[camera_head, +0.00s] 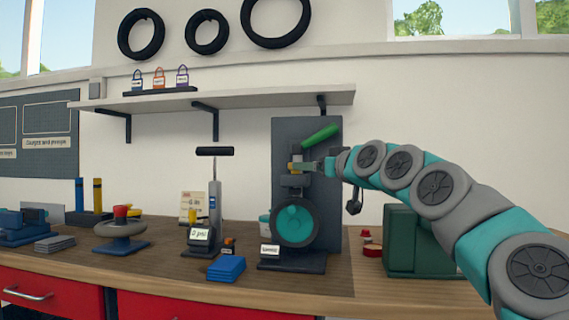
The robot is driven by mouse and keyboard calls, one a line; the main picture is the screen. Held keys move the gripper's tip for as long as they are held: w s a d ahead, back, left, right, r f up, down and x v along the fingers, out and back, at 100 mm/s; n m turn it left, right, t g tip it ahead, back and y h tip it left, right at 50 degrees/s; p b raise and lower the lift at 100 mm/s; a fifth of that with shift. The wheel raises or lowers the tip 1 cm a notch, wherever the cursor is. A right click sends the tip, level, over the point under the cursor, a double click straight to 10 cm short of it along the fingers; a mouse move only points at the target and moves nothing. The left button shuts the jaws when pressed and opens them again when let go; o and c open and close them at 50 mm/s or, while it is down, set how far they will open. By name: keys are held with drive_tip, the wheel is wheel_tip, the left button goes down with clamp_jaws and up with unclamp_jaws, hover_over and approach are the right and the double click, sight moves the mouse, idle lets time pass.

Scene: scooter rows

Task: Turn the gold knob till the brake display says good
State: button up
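The gold knob (295,166) is on the dark grey brake stand (307,140), below a green lever (321,132). My gripper (303,167) reaches in from the right, with its fingertips at the knob's right side. They are too small and overlapped to show whether they are closed on it. A dark wheel with a teal hub (295,225) sits low on the stand. The brake display (270,250) is a small white plate at the stand's foot; its small text seems to read "Loose".
A pump with a display (200,234) stands left of the stand, with a blue block (227,268) in front. A shelf (220,97) hangs above.

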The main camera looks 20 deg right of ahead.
drive_tip(key=shift+w+a+r+p, duration=0.1)
drive_tip(key=shift+w+p, duration=0.4)
drive_tip(key=shift+w, duration=1.45)
drive_tip(key=shift+w+r+p, duration=0.1)
drive_tip(key=shift+w+p, duration=0.35)
drive_tip(key=shift+w, duration=1.45)
drive_tip(key=shift+f, duration=0.1)
clamp_jaws()
